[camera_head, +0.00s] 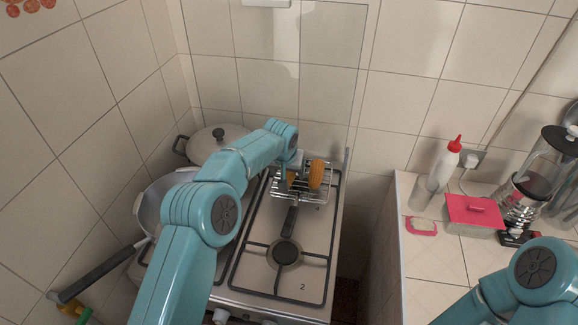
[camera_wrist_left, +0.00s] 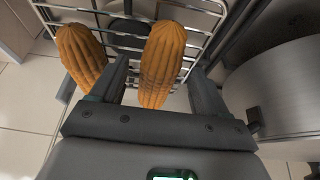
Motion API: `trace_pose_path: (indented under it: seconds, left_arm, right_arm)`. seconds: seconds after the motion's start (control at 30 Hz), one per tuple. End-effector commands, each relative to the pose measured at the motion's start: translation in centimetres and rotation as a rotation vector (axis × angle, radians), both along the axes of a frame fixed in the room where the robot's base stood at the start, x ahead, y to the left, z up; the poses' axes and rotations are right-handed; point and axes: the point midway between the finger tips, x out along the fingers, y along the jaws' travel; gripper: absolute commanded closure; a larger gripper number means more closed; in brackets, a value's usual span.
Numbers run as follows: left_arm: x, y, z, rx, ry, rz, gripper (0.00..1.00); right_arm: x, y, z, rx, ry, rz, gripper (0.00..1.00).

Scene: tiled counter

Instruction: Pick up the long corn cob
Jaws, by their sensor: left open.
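Two orange-brown corn cobs are at the wire rack (camera_head: 300,197) on the stove. One corn cob (camera_head: 316,173) shows clearly in the head view; the other (camera_head: 291,178) is partly hidden by my left gripper (camera_head: 292,168). In the left wrist view, one cob (camera_wrist_left: 160,65) appears between the spread fingers and the other cob (camera_wrist_left: 82,55) lies outside the left finger. Their lengths look similar, so I cannot tell which is the long one. My left gripper is open. My right gripper is out of view; only its arm shows at the lower right.
A lidded pot (camera_head: 212,145) and a pan with a long dark handle (camera_head: 100,272) stand left of the rack. A glass panel rises behind the stove. The right counter holds a white bottle (camera_head: 444,165), a red-lidded box (camera_head: 474,211) and a blender (camera_head: 540,170).

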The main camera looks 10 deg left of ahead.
Motion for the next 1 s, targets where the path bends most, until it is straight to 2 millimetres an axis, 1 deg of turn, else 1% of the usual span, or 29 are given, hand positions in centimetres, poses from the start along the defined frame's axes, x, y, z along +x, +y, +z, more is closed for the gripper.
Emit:
trace_pose_path:
  seconds: [0.1,0.27,0.3,0.33,0.37,0.4,0.47,0.5,0.77,0.87,1.0]
  left_arm:
    - [0.3,0.0,-0.6,0.0,-0.001,0.0,0.25]
    - [0.3,0.0,-0.6,0.0,-0.001,0.0,0.25]
    - [0.3,0.0,-0.6,0.0,-0.001,0.0,0.31]
    - [0.2,0.0,-0.6,0.0,-0.001,0.0,0.41]
    - [0.2,0.0,-0.6,0.0,-0.001,0.0,0.51]
    - [0.2,0.0,-0.6,0.0,-0.001,0.0,0.64]
    - [0.2,0.0,-0.6,0.0,0.0,-0.001,0.83]
    - [0.2,0.0,-0.6,0.0,0.0,-0.001,0.85]
    - [0.3,0.0,-0.3,0.0,-0.002,0.0,0.85]
    - [0.4,0.0,0.9,0.0,-0.005,-0.001,0.85]
    - [0.4,-0.1,4.0,-0.001,-0.007,0.0,0.85]
  right_arm:
    - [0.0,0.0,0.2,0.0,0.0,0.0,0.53]
    - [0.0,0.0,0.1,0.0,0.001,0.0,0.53]
    - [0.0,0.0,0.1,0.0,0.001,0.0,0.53]
    - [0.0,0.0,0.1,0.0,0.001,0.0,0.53]
    - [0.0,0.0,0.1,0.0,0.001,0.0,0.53]
    - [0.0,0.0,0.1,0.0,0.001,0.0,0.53]
    - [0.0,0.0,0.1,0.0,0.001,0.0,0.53]
    - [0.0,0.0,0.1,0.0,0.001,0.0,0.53]
    - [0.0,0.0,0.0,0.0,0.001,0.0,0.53]
    - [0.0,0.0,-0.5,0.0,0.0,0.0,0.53]
    - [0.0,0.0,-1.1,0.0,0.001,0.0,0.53]
